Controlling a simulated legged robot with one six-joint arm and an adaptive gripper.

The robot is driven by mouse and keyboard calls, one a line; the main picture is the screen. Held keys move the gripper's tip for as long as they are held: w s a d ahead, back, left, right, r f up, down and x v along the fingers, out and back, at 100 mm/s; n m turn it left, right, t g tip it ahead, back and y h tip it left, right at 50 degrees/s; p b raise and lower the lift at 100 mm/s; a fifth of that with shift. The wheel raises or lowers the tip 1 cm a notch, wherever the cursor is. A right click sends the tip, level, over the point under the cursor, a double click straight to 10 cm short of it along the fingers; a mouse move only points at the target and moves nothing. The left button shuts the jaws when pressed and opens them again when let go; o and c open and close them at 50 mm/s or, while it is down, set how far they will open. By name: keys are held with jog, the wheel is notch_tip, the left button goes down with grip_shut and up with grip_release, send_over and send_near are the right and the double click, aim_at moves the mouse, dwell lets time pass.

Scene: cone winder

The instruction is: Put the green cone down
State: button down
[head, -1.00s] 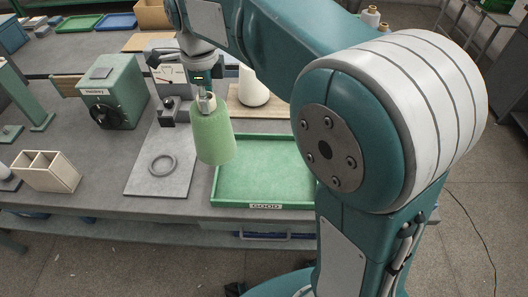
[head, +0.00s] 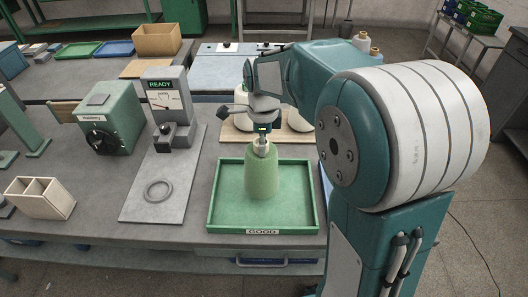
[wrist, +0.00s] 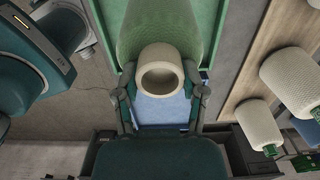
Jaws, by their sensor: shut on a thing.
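The green cone (head: 262,172) is upright over the green tray labelled GOOD (head: 224,219) in the head view. Its base appears at or very near the tray floor; I cannot tell if it touches. My gripper (head: 262,147) is shut on the narrow top of the cone. In the wrist view the cone (wrist: 160,32) shows with its pale hollow tip between the fingers of my gripper (wrist: 160,90). Part of the tray (wrist: 207,30) shows beyond it.
White cones (head: 298,122) stand on a wooden board behind the tray. A gauge reading READY (head: 166,98) stands to the left, with a grey ring (head: 158,191) on its plate. A green machine (head: 110,118) and a divided wooden box (head: 40,197) are further left.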

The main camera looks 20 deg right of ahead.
jog(key=shift+d+f, duration=0.2)
jog(key=shift+f, duration=1.65)
jog(key=shift+c, duration=0.8)
grip_release()
